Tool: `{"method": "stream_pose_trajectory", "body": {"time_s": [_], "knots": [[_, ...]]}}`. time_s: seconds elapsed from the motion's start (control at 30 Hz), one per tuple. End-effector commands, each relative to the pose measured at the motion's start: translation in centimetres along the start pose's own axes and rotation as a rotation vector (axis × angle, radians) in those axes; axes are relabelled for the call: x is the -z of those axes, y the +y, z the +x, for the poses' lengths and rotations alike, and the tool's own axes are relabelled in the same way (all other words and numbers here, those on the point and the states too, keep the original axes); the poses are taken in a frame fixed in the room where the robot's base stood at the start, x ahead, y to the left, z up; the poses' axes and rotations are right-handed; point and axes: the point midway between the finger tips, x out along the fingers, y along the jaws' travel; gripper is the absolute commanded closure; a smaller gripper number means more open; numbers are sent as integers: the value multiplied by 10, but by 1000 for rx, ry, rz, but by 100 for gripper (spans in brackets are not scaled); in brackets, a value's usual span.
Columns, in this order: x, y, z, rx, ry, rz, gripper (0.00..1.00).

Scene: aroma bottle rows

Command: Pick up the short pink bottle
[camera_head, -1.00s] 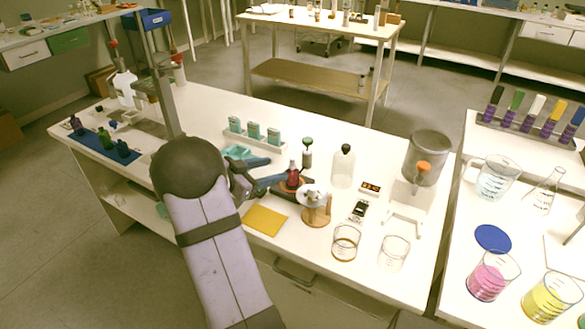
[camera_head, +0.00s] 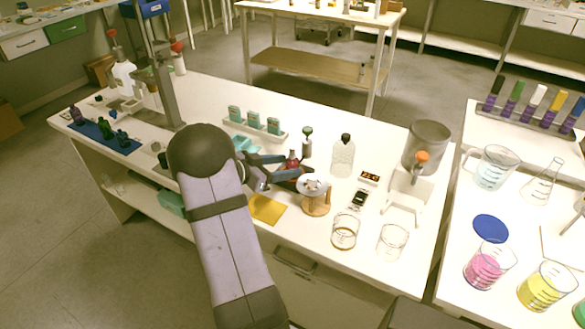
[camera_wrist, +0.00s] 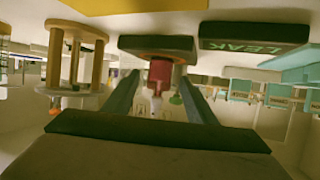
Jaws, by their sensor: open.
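The short pink bottle (camera_head: 292,160) looks dark red-pink and stands upright on a dark block-like base on the white table. In the wrist view, which appears upside down, the bottle (camera_wrist: 160,72) lies between the two fingers of my gripper (camera_wrist: 159,84), and the dark base (camera_wrist: 157,46) is above it in the picture. In the head view my gripper (camera_head: 289,170) reaches in from the left at low height, with a finger on either side of the bottle. The fingers are open, with gaps to the bottle visible in the wrist view.
A round wooden stand (camera_head: 316,203) is close beside the gripper. A dark block marked "LEAK" (camera_wrist: 255,48) lies beside the base.

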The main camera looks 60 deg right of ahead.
Motion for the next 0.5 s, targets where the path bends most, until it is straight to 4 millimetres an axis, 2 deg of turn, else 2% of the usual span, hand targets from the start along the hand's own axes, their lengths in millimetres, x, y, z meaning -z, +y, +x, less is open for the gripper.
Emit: {"method": "stream_pose_trajectory", "body": {"time_s": [0.2, 0.5], "knots": [[-2, 1, 26, -1, 0, 0, 49], [-2, 0, 32, 1, -1, 1, 49]]}}
